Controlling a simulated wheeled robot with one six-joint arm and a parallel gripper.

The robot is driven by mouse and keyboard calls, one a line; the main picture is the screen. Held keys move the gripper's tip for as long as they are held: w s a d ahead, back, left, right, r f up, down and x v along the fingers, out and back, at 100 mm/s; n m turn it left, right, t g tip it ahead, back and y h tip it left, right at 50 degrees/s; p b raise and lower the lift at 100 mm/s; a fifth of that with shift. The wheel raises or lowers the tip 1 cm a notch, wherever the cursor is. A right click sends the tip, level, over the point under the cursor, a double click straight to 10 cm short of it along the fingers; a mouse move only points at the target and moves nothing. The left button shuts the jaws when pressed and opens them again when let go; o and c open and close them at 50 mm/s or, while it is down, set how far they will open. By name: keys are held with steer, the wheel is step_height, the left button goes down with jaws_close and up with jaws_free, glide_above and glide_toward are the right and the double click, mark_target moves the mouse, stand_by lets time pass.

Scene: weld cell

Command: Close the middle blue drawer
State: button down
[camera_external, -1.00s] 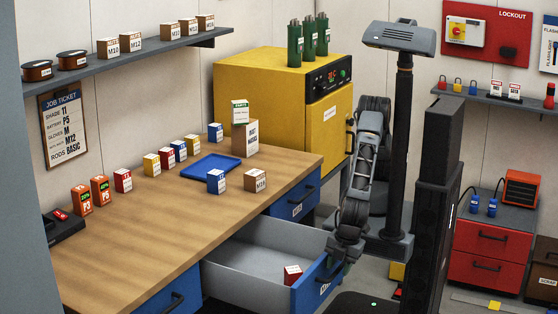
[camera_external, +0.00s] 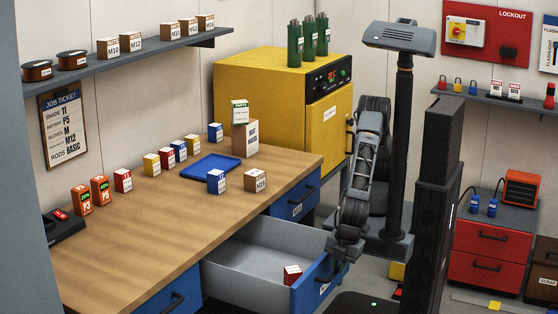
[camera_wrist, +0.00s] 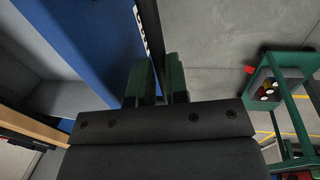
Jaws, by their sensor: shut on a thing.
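The middle blue drawer (camera_external: 306,287) stands open under the wooden workbench, with its grey inside showing. A small red box (camera_external: 292,274) lies in it near the front. My gripper (camera_external: 335,268) is at the drawer's front, at the handle side. In the wrist view, my gripper's two green-black fingers (camera_wrist: 157,82) are close together at the dark handle bar (camera_wrist: 152,30) beside the blue drawer front (camera_wrist: 95,40). The fingers are shut on the handle; the contact itself is mostly hidden.
Other blue drawers (camera_external: 296,198) (camera_external: 172,297) flank it and look closed. The workbench (camera_external: 140,222) above holds several small boxes and a blue tray (camera_external: 211,167). A green-framed cart (camera_wrist: 285,95) shows at the right in the wrist view.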

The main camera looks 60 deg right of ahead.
steer(key=w, duration=2.5)
steer(key=shift+w, duration=0.4)
steer(key=c, duration=1.1)
jaws_free()
steer(key=s+r, duration=0.1)
steer(key=r, duration=0.8)
steer(key=s+r, duration=0.1)
steer(key=r, duration=0.3)
steer(key=shift+s+r, duration=0.3)
steer(key=shift+c, duration=0.2)
